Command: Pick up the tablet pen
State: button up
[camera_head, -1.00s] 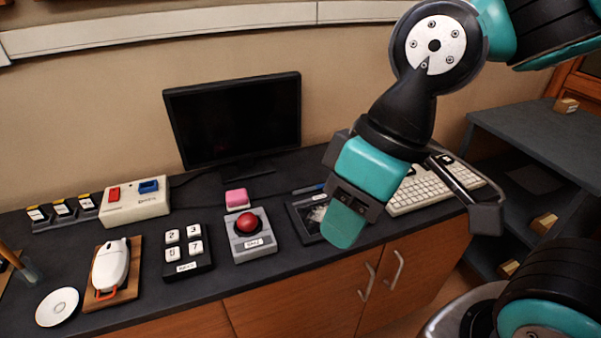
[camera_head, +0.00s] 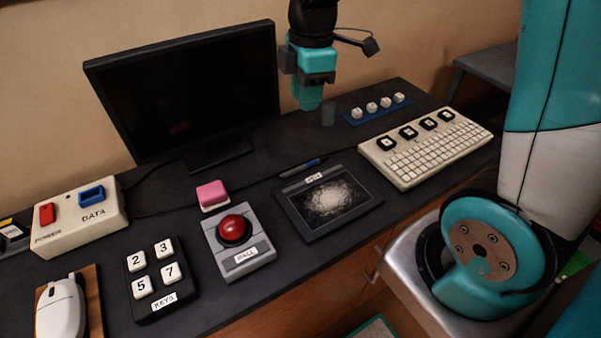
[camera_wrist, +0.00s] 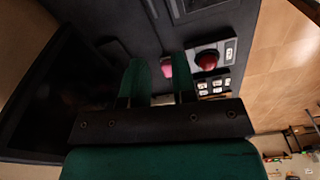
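My gripper (camera_head: 308,100) is high above the desk, behind and up from the pen, near the monitor's right edge, and holds nothing. In the wrist view its two green fingers (camera_wrist: 158,80) are spread apart with a gap between them. Part of the tablet (camera_wrist: 195,6) shows at the top of that view. I cannot clearly make out the pen there.
The monitor (camera_head: 190,90) stands left of my gripper. A keyboard (camera_head: 425,148) and a blue strip with white pieces (camera_head: 376,112) are to the right. A small grey cup-like object (camera_head: 328,112) stands near my gripper.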

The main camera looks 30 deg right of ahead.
jog(key=w+d+f+n, duration=0.2)
jog(key=w+d+f, duration=0.1)
jog(key=d, duration=0.1)
send_over(310, 163)
jog(key=shift+h, duration=0.4)
notch_tip(310, 163, down, 11)
jog(key=shift+d+f+b, duration=0.15)
jog(key=shift+b, duration=0.2)
notch_tip(310, 163, down, 6)
jog(key=shift+w+r, duration=0.1)
jog(key=shift+r, duration=0.05)
grip_shut()
